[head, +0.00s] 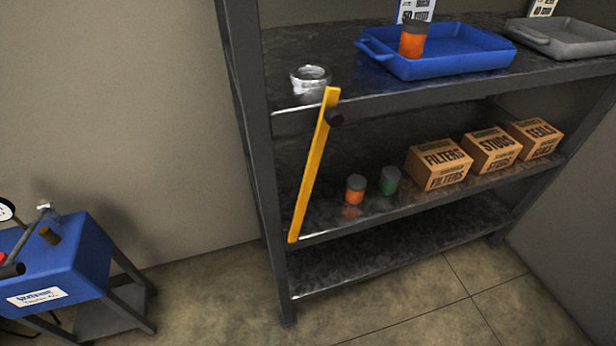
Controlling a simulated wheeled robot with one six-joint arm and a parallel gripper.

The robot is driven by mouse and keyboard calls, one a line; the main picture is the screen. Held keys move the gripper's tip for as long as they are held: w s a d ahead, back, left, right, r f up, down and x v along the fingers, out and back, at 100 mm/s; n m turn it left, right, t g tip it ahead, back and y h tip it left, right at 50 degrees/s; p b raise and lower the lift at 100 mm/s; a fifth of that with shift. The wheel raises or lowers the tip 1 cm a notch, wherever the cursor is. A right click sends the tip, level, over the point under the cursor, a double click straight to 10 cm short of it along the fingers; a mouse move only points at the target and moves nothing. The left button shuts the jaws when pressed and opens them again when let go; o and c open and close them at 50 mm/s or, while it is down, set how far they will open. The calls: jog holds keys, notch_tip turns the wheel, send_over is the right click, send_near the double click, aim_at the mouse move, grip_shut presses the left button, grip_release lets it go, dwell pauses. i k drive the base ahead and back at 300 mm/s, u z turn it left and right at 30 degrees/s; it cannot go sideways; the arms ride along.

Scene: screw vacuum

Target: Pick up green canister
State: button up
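The green canister (389,181) is a small upright cylinder with a grey top. It stands on the middle shelf (420,198) of the dark metal rack. An orange canister (355,189) with a grey top stands just left of it, a small gap apart. Another orange canister (413,40) stands in the blue tray (465,68) on the top shelf. My gripper is not in view.
A yellow bar (314,165) with a dark knob slants across the rack's left front. Cardboard boxes (438,165) stand right of the green canister. A silver tape roll (310,80) and grey tray (565,38) are above. A blue machine (60,262) stands lower left.

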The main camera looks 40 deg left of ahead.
aim_at(391, 176)
jog(key=u, duration=1.1)
